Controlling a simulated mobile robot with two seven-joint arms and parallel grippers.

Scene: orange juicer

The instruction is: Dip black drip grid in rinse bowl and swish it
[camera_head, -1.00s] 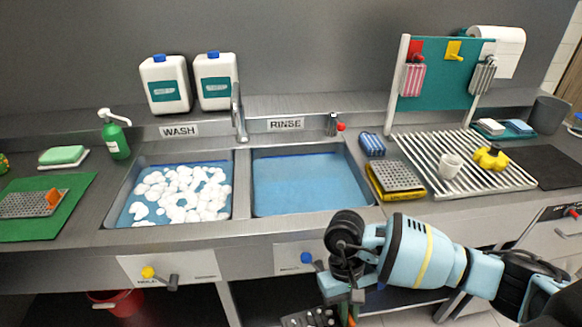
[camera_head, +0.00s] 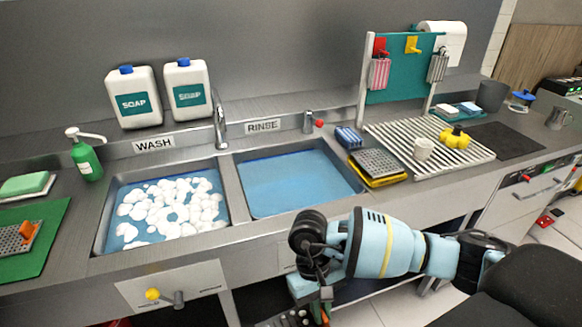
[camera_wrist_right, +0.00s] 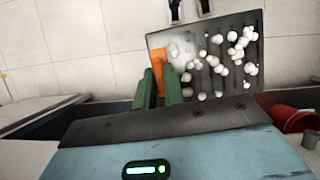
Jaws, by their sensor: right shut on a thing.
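The black drip grid (camera_head: 290,319) is at the bottom edge of the head view, mostly cut off. In the right wrist view the grid (camera_wrist_right: 215,60) is a dark slotted plate with many white foam blobs on it. My right gripper (camera_wrist_right: 168,88) is shut on the grid's orange tab (camera_wrist_right: 176,78). In the head view this gripper (camera_head: 308,305) is low, in front of the counter and below its edge. The rinse bowl (camera_head: 295,180) is the right-hand sink, filled with clear blue water. My left gripper is not in view.
The wash sink (camera_head: 100,228) with foam is left of the rinse bowl. A tap (camera_head: 220,120) stands behind between the sinks. The counter's front edge separates my gripper from the bowl.

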